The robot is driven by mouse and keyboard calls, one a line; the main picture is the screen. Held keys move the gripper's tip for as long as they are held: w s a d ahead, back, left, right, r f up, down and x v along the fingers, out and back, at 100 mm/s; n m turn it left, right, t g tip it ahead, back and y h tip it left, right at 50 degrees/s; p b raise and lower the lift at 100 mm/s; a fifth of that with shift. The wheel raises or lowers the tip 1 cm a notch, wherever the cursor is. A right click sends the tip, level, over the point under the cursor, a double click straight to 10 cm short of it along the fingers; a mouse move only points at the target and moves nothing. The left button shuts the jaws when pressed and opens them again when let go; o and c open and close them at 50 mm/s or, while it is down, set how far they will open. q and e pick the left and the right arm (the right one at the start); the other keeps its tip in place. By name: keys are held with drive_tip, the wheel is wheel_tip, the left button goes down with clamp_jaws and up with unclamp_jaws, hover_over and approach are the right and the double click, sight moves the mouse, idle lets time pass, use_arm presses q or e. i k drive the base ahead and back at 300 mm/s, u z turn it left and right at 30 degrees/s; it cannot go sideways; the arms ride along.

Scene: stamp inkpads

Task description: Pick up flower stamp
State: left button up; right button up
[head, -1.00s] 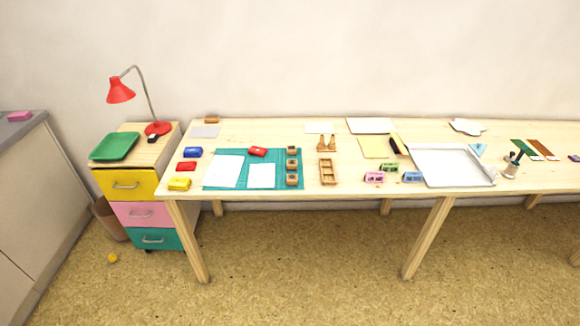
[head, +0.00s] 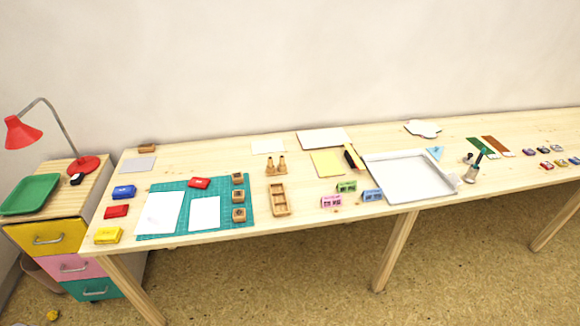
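Several wooden stamps are on the long table. Three small square ones, a far one (head: 237,179), a middle one (head: 238,196) and a near one (head: 239,214), sit in a column along the right side of the teal cutting mat (head: 222,228). Two pieces with upright handles (head: 276,167) stand together behind a wooden tray (head: 280,201). I cannot tell which stamp bears a flower; the designs are too small. Neither of my grippers is in view.
Inkpads in blue (head: 123,192), red (head: 115,211) and yellow (head: 108,235) line the table's left end; a red one (head: 199,183) lies on the mat. White paper sheets (head: 160,213) lie there too. A drawer unit (head: 50,238) stands left. A large white tray (head: 410,178) is right.

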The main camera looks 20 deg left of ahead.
sight(237, 179)
drive_tip(key=z, duration=0.05)
drive_tip(key=i, duration=1.15)
drive_tip(key=u, duration=0.5)
